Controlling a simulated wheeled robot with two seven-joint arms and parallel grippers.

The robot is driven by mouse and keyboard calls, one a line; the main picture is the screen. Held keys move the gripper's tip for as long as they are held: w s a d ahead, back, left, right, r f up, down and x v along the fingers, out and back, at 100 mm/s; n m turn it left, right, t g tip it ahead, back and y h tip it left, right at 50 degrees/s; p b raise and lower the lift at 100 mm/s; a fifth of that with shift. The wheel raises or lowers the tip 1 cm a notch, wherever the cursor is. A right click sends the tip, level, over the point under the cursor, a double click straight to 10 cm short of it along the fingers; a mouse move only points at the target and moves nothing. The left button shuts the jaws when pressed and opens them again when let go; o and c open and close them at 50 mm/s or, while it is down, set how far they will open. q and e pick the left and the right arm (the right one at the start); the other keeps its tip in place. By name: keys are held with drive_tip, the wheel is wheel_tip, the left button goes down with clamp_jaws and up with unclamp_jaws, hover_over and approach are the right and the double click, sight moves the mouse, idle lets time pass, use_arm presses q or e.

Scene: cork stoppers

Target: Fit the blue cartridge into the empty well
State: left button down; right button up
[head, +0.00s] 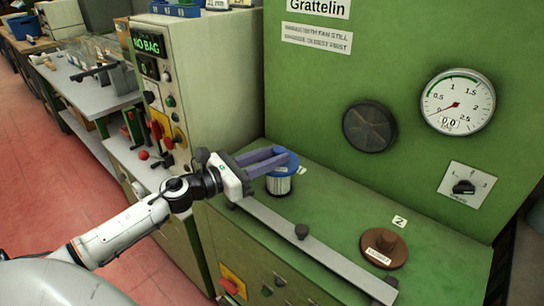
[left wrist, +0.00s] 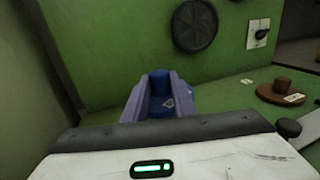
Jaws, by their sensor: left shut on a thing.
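The blue cartridge (head: 279,183) has a blue cap and a pale pleated body, and stands upright at the left end of the green bench top. My left gripper (head: 268,162) is shut on its cap, with purple fingers on either side. In the left wrist view the blue cap (left wrist: 160,82) shows between the fingers (left wrist: 160,100). Whether the cartridge's lower end is inside a well or above the surface I cannot tell. A brown round lid (head: 384,250) with a knob and a label lies at the right, near a tag marked 2 (head: 400,221). My right gripper is not in view.
The green panel behind carries a gauge (head: 457,101), a round black cover (head: 369,127) and a rotary switch (head: 466,187). A control cabinet (head: 225,85) stands to the left. The bench between cartridge and lid is clear.

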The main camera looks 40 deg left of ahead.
use_arm(q)
drive_tip(key=shift+f+b, duration=2.4)
drive_tip(key=shift+f, duration=0.05)
idle(1.1)
idle(0.5)
